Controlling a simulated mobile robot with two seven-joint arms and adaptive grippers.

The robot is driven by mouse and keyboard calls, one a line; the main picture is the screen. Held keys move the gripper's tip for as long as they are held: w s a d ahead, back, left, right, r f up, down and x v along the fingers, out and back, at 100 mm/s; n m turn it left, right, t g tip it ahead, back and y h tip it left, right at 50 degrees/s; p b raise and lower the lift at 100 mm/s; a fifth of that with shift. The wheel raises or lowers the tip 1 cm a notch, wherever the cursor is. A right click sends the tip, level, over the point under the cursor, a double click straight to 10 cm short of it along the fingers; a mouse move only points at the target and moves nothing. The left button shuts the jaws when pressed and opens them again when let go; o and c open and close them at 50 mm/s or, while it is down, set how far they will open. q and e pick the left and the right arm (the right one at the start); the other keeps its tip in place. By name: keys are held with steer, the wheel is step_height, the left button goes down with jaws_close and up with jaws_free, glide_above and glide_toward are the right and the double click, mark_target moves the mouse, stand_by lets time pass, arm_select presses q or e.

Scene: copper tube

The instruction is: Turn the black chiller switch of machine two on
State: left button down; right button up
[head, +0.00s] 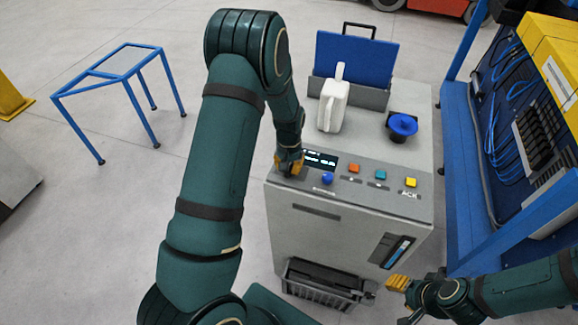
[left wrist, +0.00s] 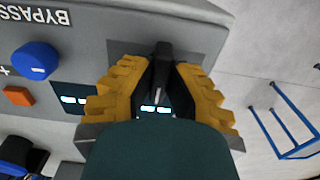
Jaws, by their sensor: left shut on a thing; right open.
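The machine's grey control panel (head: 345,180) carries a dark display (head: 322,160) near its left end. My left gripper (head: 289,168) reaches down at the panel's left end, beside the display. In the left wrist view, the yellow fingers of my left gripper (left wrist: 160,88) are closed on a black switch (left wrist: 162,62), which stands up from a dark plate. The head view hides this switch behind the gripper. My right gripper (head: 400,299) is open and empty, low in front of the machine's right side.
A blue knob (left wrist: 36,62) labelled BYPASS and an orange button (left wrist: 17,96) sit near the switch. Teal (head: 381,175) and yellow (head: 411,182) buttons lie further right. A white handled object (head: 332,105) and a blue-topped knob (head: 403,125) stand behind. A blue rack (head: 465,170) stands right.

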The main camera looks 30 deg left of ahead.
arm_select(q)
steer(key=shift+f+m, duration=0.1)
steer(key=shift+m, duration=0.2)
steer(key=shift+m+b, duration=0.8)
steer(key=shift+m, duration=0.2)
steer(key=m+b, duration=0.1)
steer(key=m, duration=0.2)
steer(key=shift+m, duration=0.3)
steer(key=m+b, duration=0.1)
steer(key=m, duration=0.1)
steer(key=shift+s+m, duration=0.1)
steer(key=shift+m, duration=1.7)
steer(key=c, duration=0.9)
jaws_free()
steer(key=shift+c, duration=0.2)
